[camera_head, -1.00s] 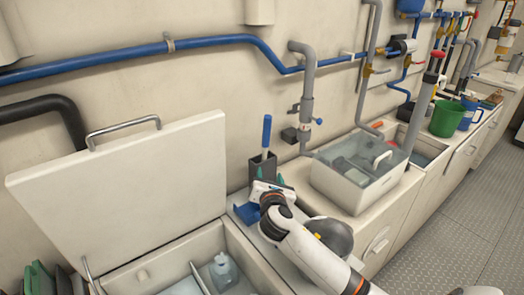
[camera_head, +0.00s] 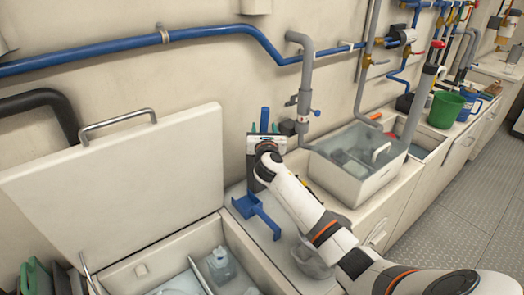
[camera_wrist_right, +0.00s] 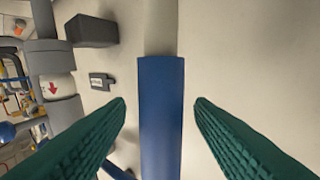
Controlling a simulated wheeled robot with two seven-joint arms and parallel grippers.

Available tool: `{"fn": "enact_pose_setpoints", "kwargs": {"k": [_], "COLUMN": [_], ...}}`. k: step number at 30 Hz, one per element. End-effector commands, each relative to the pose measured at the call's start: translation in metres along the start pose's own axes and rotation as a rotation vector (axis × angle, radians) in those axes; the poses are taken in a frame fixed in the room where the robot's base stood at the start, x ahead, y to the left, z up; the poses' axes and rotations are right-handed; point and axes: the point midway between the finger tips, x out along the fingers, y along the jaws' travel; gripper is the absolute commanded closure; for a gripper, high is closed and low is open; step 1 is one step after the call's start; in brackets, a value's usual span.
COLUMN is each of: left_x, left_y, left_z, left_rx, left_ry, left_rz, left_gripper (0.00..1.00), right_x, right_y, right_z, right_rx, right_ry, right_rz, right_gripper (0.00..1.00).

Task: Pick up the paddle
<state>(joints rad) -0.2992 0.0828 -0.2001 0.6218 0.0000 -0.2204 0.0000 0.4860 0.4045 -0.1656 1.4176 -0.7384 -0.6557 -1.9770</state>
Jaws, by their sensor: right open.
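The paddle (camera_head: 265,113) stands upright against the wall in the head view, and only its blue handle shows above my right gripper. Its lower part is hidden behind my right arm and in a dark grey holder (camera_head: 254,176). In the right wrist view, the blue handle (camera_wrist_right: 161,120) and a pale shaft fill the middle. My right gripper (camera_head: 264,128) is open, its green ribbed fingers (camera_wrist_right: 160,108) on either side of the handle, with a gap on both sides. My left gripper is not in view.
A blue scoop-like item (camera_head: 262,213) lies on the counter beside the holder. A clear-lidded bin (camera_head: 345,183) stands to the right. An open locker with a raised white lid (camera_head: 120,190) is at the left. Grey and blue pipes (camera_head: 305,85) run along the wall.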

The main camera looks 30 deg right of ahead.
Motion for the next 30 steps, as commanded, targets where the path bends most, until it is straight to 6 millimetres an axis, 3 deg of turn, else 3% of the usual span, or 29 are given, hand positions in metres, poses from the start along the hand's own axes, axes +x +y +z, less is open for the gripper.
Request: {"fn": "enact_pose_setpoints", "kwargs": {"k": [6, 14, 23, 30], "left_x": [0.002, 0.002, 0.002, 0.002], "left_y": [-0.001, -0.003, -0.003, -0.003], "left_z": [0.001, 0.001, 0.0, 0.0], "left_rx": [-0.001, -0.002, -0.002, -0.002], "left_ry": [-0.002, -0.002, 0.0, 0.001], "left_rz": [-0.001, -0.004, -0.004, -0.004], "left_gripper": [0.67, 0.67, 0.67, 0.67], "right_x": [0.022, 0.023, 0.023, 0.023], "right_y": [0.0, 0.0, 0.0, 0.0], "right_z": [0.001, 0.0, 0.0, -0.001], "right_rx": [0.0, 0.0, 0.0, 0.0], "right_ry": [0.0, 0.0, 0.0, 0.001], "right_rz": [0.0, -0.001, -0.001, -0.001], "right_gripper": [0.52, 0.52, 0.99, 1.0]}}
